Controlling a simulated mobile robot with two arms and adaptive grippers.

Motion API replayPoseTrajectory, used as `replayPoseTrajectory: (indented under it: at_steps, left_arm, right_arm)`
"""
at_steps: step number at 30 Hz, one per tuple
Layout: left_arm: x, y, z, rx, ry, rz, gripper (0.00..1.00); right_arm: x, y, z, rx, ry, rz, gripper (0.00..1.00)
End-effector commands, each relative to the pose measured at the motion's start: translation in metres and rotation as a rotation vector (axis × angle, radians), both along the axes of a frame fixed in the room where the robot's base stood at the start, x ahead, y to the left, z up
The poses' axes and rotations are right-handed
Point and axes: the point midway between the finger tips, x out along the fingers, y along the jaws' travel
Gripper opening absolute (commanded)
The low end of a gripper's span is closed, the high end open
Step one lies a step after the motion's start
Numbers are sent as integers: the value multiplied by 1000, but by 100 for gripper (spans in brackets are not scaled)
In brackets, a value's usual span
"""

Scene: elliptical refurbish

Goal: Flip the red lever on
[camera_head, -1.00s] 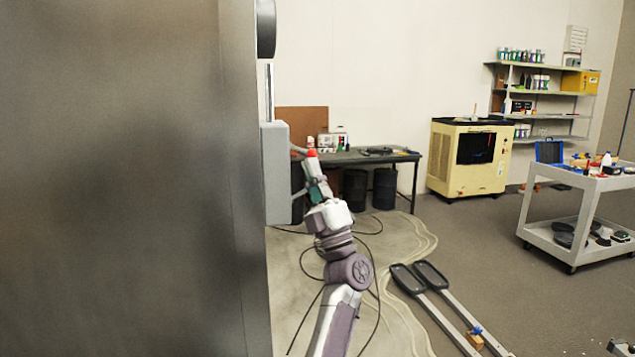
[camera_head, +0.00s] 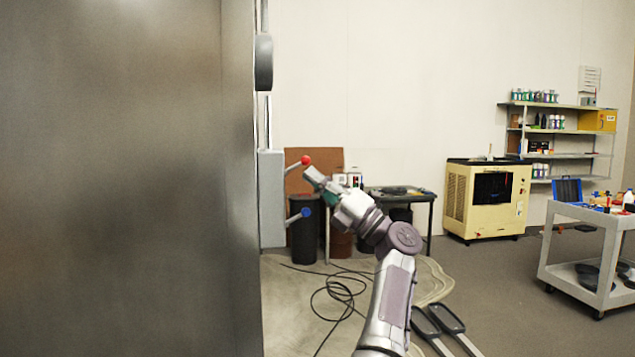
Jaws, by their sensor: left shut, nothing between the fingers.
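A grey box (camera_head: 271,200) is fixed on the side of the large metal panel. The red lever (camera_head: 306,160) sticks out from its upper part, its rod slanting slightly up to the red knob. A second lever with a blue knob (camera_head: 306,212) sticks out lower down, also slanting slightly up. My left gripper (camera_head: 313,176) is shut and empty. Its tip is just below the red knob in the picture; whether they touch I cannot tell. My right gripper is out of view.
A large metal panel (camera_head: 120,180) fills the left side. Behind are a dark workbench (camera_head: 415,196), a yellow machine (camera_head: 485,198) and shelves. A white cart (camera_head: 585,235) stands at right. Cables (camera_head: 340,290) lie on the floor.

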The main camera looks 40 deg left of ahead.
Motion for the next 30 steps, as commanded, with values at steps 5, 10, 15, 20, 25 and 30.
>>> replayPoseTrajectory:
  at_steps: [5, 10, 15, 20, 25, 30]
  left_arm:
    - [4, -12, -9, 0, 4, -4, 0]
    - [12, -40, -28, 1, 5, -4, 0]
    - [19, -68, -49, -1, 4, -3, 0]
    - [23, -87, -62, -1, 2, -2, 0]
    - [25, -95, -68, -1, 0, 0, 0]
    - [25, -95, -68, -1, 0, 0, 0]
  right_arm:
    - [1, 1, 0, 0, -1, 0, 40]
    - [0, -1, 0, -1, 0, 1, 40]
    - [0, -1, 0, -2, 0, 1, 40]
    - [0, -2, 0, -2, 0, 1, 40]
    - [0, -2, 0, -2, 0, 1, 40]
    - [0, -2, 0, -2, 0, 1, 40]
